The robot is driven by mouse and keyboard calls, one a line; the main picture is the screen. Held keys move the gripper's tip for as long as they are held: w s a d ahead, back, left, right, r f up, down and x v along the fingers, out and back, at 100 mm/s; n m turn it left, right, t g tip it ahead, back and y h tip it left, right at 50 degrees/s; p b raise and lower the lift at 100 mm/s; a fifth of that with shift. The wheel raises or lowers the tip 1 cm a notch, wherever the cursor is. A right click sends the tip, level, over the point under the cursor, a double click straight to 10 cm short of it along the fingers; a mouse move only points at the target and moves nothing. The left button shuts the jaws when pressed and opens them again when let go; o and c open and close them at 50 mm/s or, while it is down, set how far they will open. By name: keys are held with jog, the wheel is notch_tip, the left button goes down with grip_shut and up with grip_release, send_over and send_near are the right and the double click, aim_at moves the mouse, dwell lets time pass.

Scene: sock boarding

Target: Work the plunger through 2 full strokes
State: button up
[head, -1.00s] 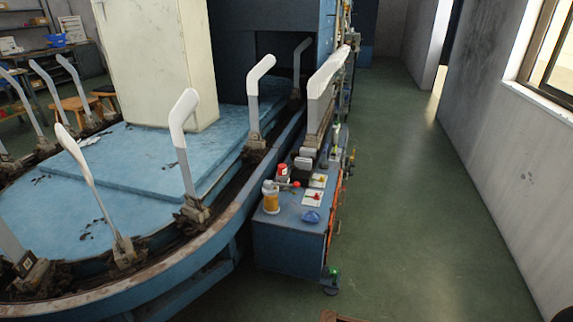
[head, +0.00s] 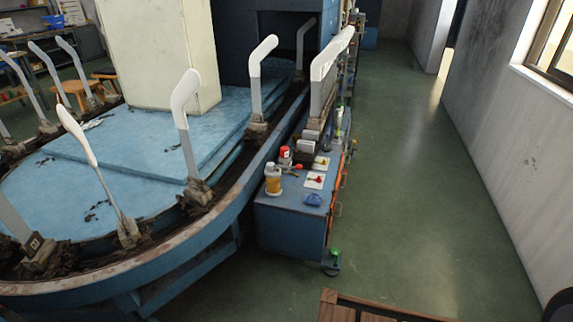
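No part is clear enough to name as the plunger for certain. On the front end of the narrow blue bench (head: 285,222) stands a small amber container with a pale top (head: 273,180). A red-and-white container (head: 286,156) stands just behind it, and a small reddish part shows between them. Two white plates with red knobs lie to the right, one nearer (head: 314,181) and one farther (head: 321,163). My gripper is in neither head frame, so its state and what it holds are hidden.
The blue oval machine (head: 110,175) with upright white sock forms (head: 185,92) fills the left. Green floor (head: 410,200) is open between bench and right wall. A wooden-edged object (head: 385,308) stands at the bottom.

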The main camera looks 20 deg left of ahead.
grip_shut()
dwell(1.1)
